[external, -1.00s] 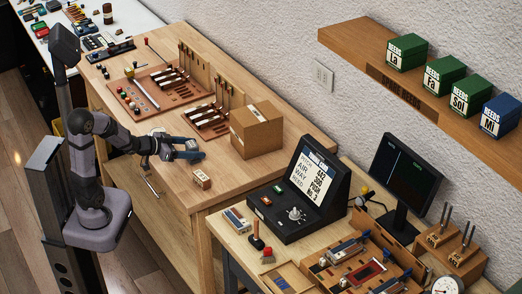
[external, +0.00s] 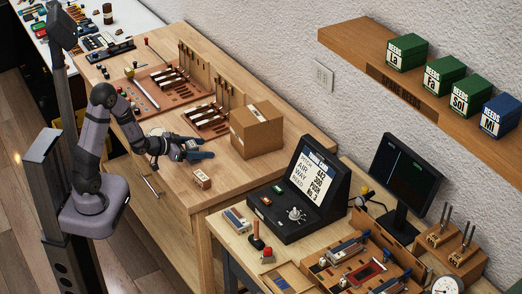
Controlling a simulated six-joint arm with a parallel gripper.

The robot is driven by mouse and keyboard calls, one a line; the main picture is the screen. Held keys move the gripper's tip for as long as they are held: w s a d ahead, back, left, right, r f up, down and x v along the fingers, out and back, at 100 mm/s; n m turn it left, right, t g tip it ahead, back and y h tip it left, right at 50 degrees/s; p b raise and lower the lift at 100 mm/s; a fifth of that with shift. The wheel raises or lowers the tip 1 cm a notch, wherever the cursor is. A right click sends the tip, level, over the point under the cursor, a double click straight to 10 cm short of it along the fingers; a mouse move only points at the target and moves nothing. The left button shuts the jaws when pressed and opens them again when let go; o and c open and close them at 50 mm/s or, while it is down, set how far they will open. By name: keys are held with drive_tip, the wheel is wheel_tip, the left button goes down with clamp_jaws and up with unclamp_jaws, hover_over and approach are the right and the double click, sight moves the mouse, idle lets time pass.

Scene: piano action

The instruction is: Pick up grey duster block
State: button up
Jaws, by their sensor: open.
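I cannot clearly tell which item is the grey duster block. A small greyish block with a pale top (external: 236,219) lies at the left corner of the lower bench and could be it. A small brown-and-white labelled block (external: 202,179) sits near the front edge of the long wooden bench. My gripper (external: 207,150) is open and looks empty. It is low over the long bench, behind the labelled block and left of the cardboard box, apart from both. The greyish block is well to its lower right.
The cardboard box (external: 257,130) stands right of my gripper. Tool trays (external: 160,92) lie behind it. A black console (external: 300,200), a monitor (external: 405,180) and an open wooden tray (external: 365,265) crowd the lower bench. Bare wood surrounds the labelled block.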

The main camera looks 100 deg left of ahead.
drive_tip(key=c, duration=1.2)
drive_tip(key=shift+r, duration=0.1)
